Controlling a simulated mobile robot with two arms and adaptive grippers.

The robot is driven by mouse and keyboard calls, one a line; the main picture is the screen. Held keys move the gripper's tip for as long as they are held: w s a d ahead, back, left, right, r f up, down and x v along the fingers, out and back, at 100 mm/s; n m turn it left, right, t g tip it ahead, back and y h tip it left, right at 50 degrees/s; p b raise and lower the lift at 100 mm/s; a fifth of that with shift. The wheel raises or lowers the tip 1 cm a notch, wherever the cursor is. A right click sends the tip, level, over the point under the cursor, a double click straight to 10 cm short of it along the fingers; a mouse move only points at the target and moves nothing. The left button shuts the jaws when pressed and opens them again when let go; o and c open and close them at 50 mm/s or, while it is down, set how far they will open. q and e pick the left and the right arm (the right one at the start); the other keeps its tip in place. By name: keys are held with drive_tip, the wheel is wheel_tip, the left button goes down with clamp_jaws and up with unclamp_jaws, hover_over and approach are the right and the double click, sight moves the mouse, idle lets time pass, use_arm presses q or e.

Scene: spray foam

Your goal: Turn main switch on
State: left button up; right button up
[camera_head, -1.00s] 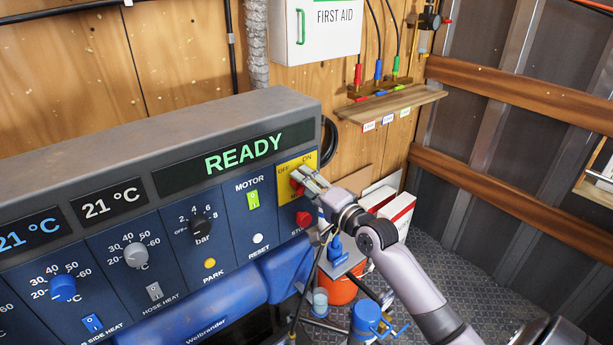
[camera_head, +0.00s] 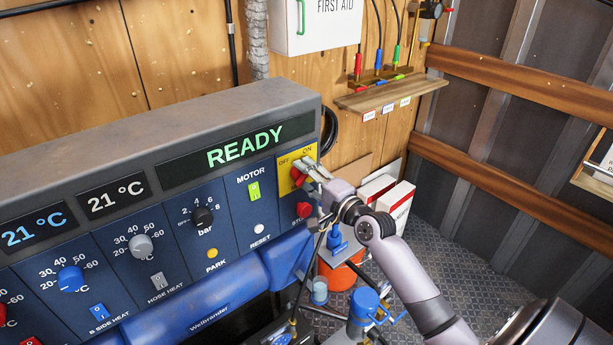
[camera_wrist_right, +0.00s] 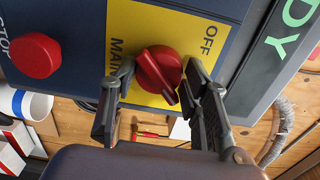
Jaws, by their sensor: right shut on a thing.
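The red main switch knob (camera_head: 298,176) sits on a yellow plate (camera_head: 284,162) marked OFF and ON at the panel's right end. In the right wrist view, the knob (camera_wrist_right: 157,70) lies between the two fingers of my right gripper (camera_wrist_right: 155,95). Its dark-marked end points down and slightly right there, away from the OFF label. The ON label is hidden in that view. In the head view, my right gripper (camera_head: 306,172) reaches the knob from the right and is shut on it. My left gripper is not in view.
The panel display (camera_head: 245,146) reads READY.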

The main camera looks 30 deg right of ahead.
drive_tip(key=o, duration=1.1)
drive_tip(key=shift+f, duration=0.1)
drive_tip(key=s, duration=0.8)
drive_tip(key=s+d, duration=0.1)
drive_tip(key=s, duration=0.3)
